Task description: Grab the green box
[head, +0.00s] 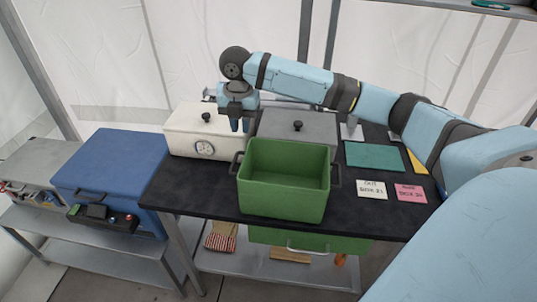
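The green box (284,190) is an open-topped, empty-looking bin with dark handles at its left and right sides. It stands upright at the front of the black table (190,195). My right gripper (240,126) points down behind and above the box's left rear corner, in front of the white cooker-like box. It appears apart from the green box, and its fingers are too small to tell whether they are open. My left gripper is not in view.
A white box with a dial (190,136) and a grey lidded box (320,125) stand close behind. A green board (374,156) and notes (372,190) lie to the right. A blue cooler (115,165) stands on a lower bench at left. A shelf (285,268) sits below the table.

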